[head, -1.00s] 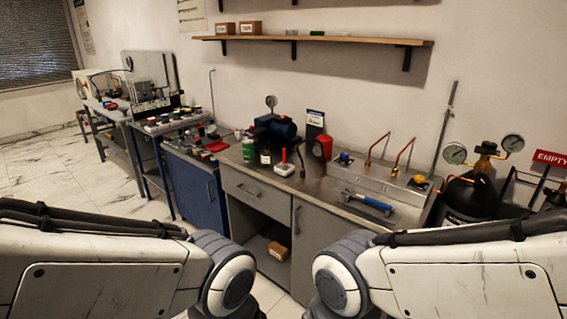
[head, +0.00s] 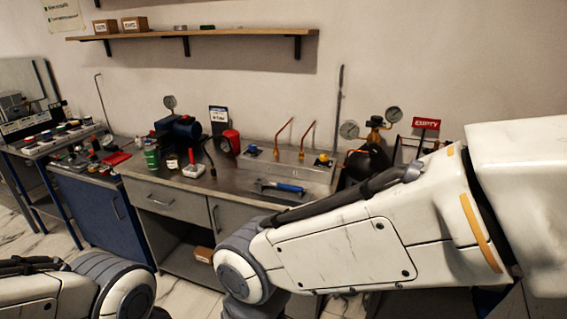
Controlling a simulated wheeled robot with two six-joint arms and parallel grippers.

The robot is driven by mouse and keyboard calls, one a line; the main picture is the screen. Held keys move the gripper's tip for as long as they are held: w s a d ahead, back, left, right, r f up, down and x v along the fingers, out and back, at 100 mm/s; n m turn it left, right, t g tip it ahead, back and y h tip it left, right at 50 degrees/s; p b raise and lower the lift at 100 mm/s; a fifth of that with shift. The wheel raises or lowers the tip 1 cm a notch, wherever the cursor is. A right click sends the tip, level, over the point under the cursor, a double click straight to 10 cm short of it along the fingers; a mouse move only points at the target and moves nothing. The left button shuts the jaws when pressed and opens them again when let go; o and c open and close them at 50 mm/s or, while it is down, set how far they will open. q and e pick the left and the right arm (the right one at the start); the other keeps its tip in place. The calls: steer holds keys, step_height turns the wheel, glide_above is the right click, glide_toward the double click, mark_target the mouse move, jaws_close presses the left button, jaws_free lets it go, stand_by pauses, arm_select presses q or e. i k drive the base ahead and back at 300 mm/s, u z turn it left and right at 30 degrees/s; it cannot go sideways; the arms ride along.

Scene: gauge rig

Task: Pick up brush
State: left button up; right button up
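No thing shows clearly as a brush at this size. A blue-handled tool (head: 281,188) with a grey metal part lies on the metal workbench (head: 225,191), in front of the burner box; it may be the brush. A red-handled item (head: 191,157) stands upright in or on a small white block (head: 193,171) farther left; I cannot tell what it is. Parts of both my arms show in the foreground, but neither gripper is in view.
A green can (head: 152,156), a blue pump (head: 178,129) and a red round item (head: 229,141) stand on the bench. A metal box (head: 285,171) carries two copper torches. A dark gas cylinder (head: 368,163) stands at right. A shelf (head: 190,38) hangs above.

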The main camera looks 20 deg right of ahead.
mark_target(193, 168)
steer(key=u, duration=0.35)
steer(key=i, duration=0.8)
steer(key=u, duration=0.55)
steer(key=i, duration=1.15)
steer(key=z, duration=0.15)
